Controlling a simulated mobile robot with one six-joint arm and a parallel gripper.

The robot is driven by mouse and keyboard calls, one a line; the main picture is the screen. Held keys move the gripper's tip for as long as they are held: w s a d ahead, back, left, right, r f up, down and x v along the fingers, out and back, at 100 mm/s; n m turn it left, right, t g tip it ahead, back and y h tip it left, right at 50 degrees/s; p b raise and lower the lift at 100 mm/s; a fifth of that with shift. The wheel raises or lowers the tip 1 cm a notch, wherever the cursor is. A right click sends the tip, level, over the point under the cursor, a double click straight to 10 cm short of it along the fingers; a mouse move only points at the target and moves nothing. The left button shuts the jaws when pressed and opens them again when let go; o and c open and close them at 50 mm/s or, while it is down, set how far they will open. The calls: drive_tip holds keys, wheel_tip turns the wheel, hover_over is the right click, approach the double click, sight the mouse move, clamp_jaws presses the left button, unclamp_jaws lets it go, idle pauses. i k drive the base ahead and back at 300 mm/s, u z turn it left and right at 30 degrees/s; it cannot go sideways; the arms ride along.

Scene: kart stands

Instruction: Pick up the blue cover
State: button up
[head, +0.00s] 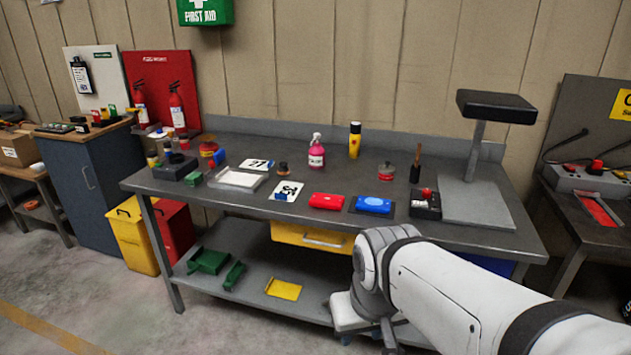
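The blue cover (373,205) lies flat on a dark mat or tray near the front edge of the workbench (335,167), right of a red cover (326,201). Nothing is on top of it. My arm comes in from the lower right, and its wrist end is in front of the bench, below the height of the cover. My gripper (368,340) is at the bottom of the picture, apart from the cover. Its fingers are small, dark and partly cut off by the frame edge, so whether they are open is unclear.
A small black box (425,203) with red items stands right of the blue cover, beside a grey stand (480,203) with a black top. A pink spray bottle (316,152) and a yellow bottle (354,140) stand behind. A yellow drawer (285,234) hangs below the top.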

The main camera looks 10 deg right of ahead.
sight(364, 203)
drive_tip(key=z, duration=0.1)
drive_tip(key=i, duration=1.65)
drive_tip(key=z, duration=0.7)
drive_tip(key=k, duration=0.85)
drive_tip(key=z, duration=0.15)
drive_tip(key=i, duration=0.85)
